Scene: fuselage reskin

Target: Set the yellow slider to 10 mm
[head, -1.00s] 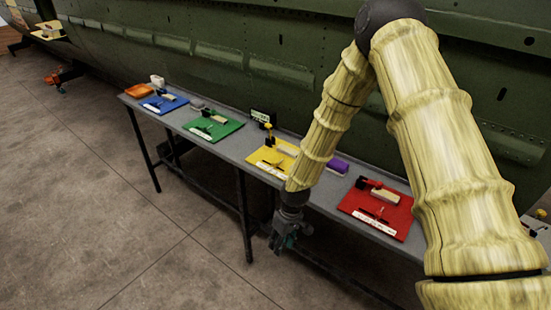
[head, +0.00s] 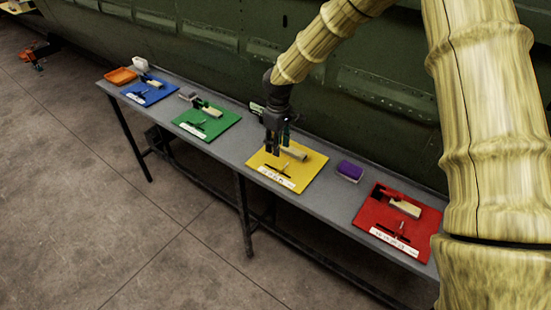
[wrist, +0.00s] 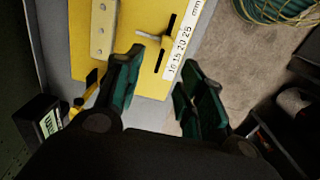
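The yellow board (head: 313,168) lies on the grey bench and fills the upper middle of the wrist view (wrist: 125,15). Its slider is a small pale handle (wrist: 150,37) across a black slot, beside a white scale strip (wrist: 180,45) marked 10, 15, 20, 25 mm. The handle stands around the middle of the slot; its exact reading is unclear. In the head view the handle (head: 285,168) is small. My gripper (wrist: 163,60) is open and empty, its fingers apart near the slot's low-number end. In the head view my gripper (head: 274,148) is over the board's back left part.
A pale block (head: 295,153) is on the yellow board. Along the bench are a green board (head: 220,125), blue board (head: 150,95), red board (head: 375,212), purple block (head: 349,171) and orange tray (head: 121,76). A small sign (wrist: 38,122) stands beside the yellow board. The green fuselage rises behind.

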